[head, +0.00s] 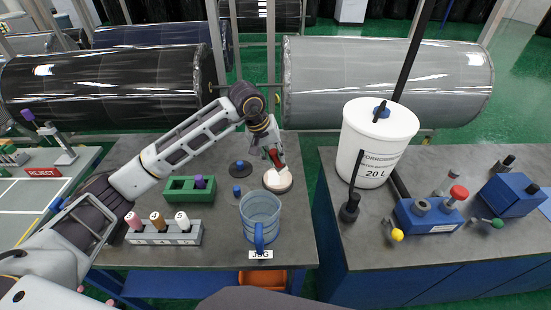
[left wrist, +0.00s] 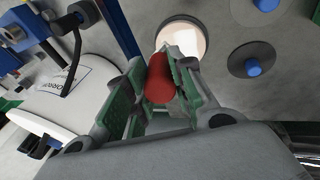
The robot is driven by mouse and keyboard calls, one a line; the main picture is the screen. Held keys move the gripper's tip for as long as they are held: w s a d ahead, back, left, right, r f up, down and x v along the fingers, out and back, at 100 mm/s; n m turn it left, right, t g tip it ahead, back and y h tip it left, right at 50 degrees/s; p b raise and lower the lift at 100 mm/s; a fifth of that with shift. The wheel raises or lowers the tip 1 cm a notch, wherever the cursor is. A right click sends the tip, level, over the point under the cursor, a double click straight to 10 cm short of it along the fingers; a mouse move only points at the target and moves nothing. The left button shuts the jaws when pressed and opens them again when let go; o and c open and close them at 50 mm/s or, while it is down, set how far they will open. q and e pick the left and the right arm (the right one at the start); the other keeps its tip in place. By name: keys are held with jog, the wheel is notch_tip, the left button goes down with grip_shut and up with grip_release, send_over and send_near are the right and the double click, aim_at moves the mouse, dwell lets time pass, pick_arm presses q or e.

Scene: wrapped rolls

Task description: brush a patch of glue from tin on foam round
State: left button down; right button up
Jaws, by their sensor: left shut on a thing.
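My left gripper (head: 274,156) is shut on a red cylindrical handle (left wrist: 160,78), which shows between its green-padded fingers in the left wrist view. The gripper points down over a pale round thing (head: 278,181) with a cream side on the left table. The handle's lower end is hidden, so contact with the round is unclear. My right gripper is not in view.
A blue jug (head: 260,215) stands close in front of the round. A dark disc with a blue knob (head: 240,168), a green block (head: 188,189) and a grey spool rack (head: 165,234) lie left. A white drum (head: 376,142) stands on the right table, across a gap.

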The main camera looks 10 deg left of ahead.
pick_arm(q)
jog(key=shift+r, duration=0.85)
dwell(0.3)
